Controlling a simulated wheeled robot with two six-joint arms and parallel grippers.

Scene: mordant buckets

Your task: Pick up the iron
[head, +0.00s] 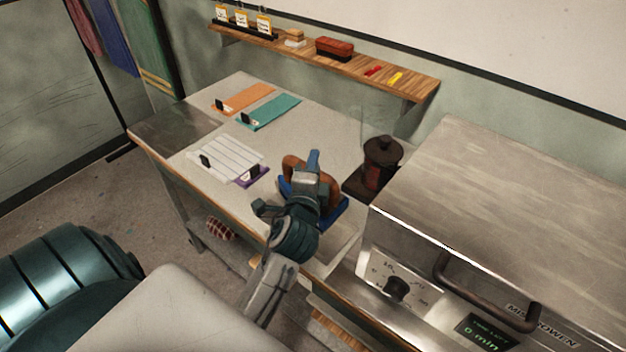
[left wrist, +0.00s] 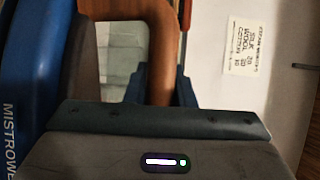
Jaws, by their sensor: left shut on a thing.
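The iron (head: 340,212) is blue with a brown handle, and it is on the worktable near its front edge, left of the steel oven. My left gripper (head: 312,180) is over it and shut on the brown handle, hiding part of the iron. In the left wrist view the brown handle (left wrist: 160,45) passes between the two fingertips (left wrist: 160,88). The blue body (left wrist: 35,65) shows at the left with partial lettering. I cannot tell whether the iron is clear of the surface. My right gripper is not in view.
A steel oven (head: 520,210) with a bar handle stands close at the right. A dark lidded pot (head: 382,155) stands behind the iron. Orange (head: 243,97) and teal (head: 270,112) cloths and a white striped cloth (head: 225,158) lie left. A wooden shelf (head: 400,82) runs along the wall.

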